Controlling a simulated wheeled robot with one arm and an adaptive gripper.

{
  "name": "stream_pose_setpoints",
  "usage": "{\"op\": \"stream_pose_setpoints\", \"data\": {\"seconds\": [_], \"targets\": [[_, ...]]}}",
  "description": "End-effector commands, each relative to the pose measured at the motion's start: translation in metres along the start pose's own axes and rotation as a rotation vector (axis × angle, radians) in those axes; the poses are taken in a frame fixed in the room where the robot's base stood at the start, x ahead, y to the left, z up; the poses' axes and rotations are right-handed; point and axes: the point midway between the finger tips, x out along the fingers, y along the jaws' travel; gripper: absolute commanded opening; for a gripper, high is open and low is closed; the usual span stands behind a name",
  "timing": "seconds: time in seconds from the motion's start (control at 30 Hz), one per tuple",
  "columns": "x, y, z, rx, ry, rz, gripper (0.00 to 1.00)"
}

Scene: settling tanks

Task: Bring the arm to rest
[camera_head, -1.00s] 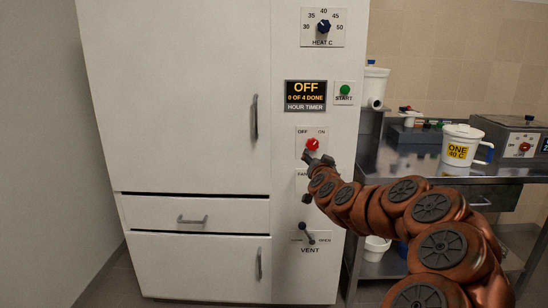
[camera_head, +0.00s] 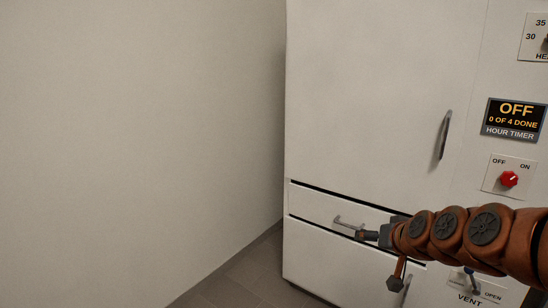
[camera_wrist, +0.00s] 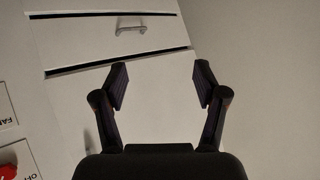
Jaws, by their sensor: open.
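My gripper (camera_head: 370,236) is at the end of my copper-coloured arm, which reaches in from the right edge of the head view. It appears in front of the white cabinet's narrow drawer (camera_head: 318,205), near the drawer handle (camera_head: 350,222) in the picture. I cannot tell the exact gap to the drawer. In the wrist view my gripper (camera_wrist: 161,80) has its two dark fingers spread wide with nothing between them. The drawer handle (camera_wrist: 131,29) shows beyond the fingers, tilted in that view.
The white cabinet (camera_head: 370,100) has a door handle (camera_head: 446,134), a red OFF/ON knob (camera_head: 509,179) and a timer display (camera_head: 514,119) reading OFF, 0 OF 4 DONE. A VENT lever (camera_head: 472,280) is below my arm. A bare wall (camera_head: 140,130) and clear floor (camera_head: 245,278) lie left.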

Motion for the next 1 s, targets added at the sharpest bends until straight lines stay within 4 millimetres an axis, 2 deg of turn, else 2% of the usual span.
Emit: {"op": "stream_pose_setpoints", "data": {"seconds": [0.03,0.1,0.17,0.2,0.3,0.4,0.5,0.7,0.83,0.87,0.9,1.0], "targets": [[-0.006,-0.017,0.026,-0.030,-0.082,-0.012,0.72],[-0.015,-0.034,0.064,-0.061,-0.202,-0.017,0.72],[-0.028,-0.044,0.097,-0.088,-0.304,-0.012,0.72],[-0.038,-0.049,0.119,-0.103,-0.376,-0.005,0.72],[-0.067,-0.054,0.174,-0.133,-0.551,0.029,0.72],[-0.099,-0.052,0.217,-0.150,-0.699,0.075,0.72],[-0.128,-0.047,0.249,-0.156,-0.819,0.123,0.72],[-0.180,-0.035,0.294,-0.152,-0.997,0.214,0.72],[-0.211,-0.027,0.316,-0.141,-1.096,0.274,0.72],[-0.218,-0.027,0.317,-0.138,-1.109,0.283,0.72],[-0.223,-0.031,0.307,-0.138,-1.102,0.278,0.72],[-0.231,-0.035,0.297,-0.139,-1.096,0.275,0.72]]}}
